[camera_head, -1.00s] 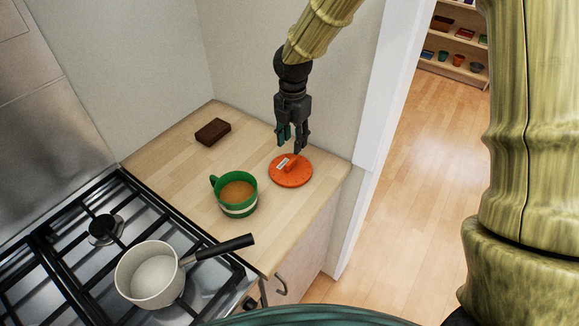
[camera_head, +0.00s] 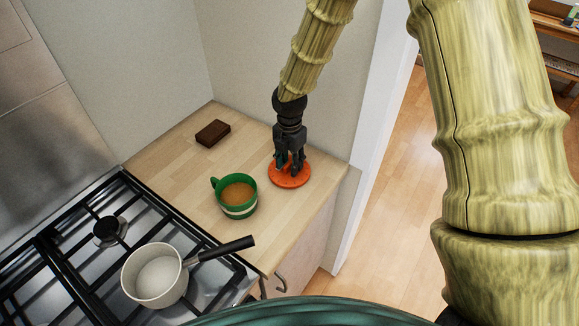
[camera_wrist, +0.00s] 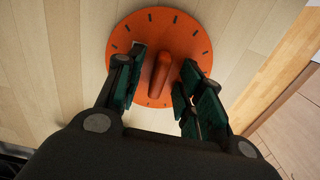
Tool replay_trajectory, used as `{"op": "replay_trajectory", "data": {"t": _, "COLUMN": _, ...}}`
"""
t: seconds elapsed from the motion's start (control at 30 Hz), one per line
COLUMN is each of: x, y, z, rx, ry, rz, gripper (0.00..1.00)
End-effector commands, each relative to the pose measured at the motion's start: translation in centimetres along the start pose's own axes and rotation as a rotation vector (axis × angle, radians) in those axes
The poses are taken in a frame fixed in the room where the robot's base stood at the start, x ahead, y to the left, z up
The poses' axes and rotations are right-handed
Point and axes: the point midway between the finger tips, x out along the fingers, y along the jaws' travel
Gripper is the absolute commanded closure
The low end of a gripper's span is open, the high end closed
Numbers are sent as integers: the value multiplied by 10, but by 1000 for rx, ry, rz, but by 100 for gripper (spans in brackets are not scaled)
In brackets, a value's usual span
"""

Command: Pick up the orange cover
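The orange cover (camera_head: 290,179) is a round disc with a raised handle, lying flat on the wooden counter right of the green cup. In the wrist view the cover (camera_wrist: 180,32) shows dark marks around its rim, and its ridge-like handle stands between my fingers. My gripper (camera_head: 290,168) is directly above the cover, pointing down. The head view hides part of the handle behind the fingers.
A green cup (camera_head: 237,211) with brown contents stands close left of the cover. A dark brown block (camera_head: 213,133) lies at the back of the counter (camera_head: 175,160). A white saucepan (camera_head: 155,290) sits on the gas hob. The counter's right edge is near the cover.

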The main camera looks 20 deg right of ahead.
Motion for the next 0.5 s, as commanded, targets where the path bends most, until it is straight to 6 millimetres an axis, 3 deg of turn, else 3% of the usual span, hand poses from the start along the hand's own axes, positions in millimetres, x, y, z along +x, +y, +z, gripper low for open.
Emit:
{"op": "replay_trajectory", "data": {"t": 0.27, "x": 2, "y": 0, "z": 0, "rx": 0, "ry": 0, "rz": 1, "gripper": 62}}
{"op": "replay_trajectory", "data": {"t": 0.5, "x": 2, "y": 0, "z": 0, "rx": 0, "ry": 0, "rz": 1, "gripper": 100}}
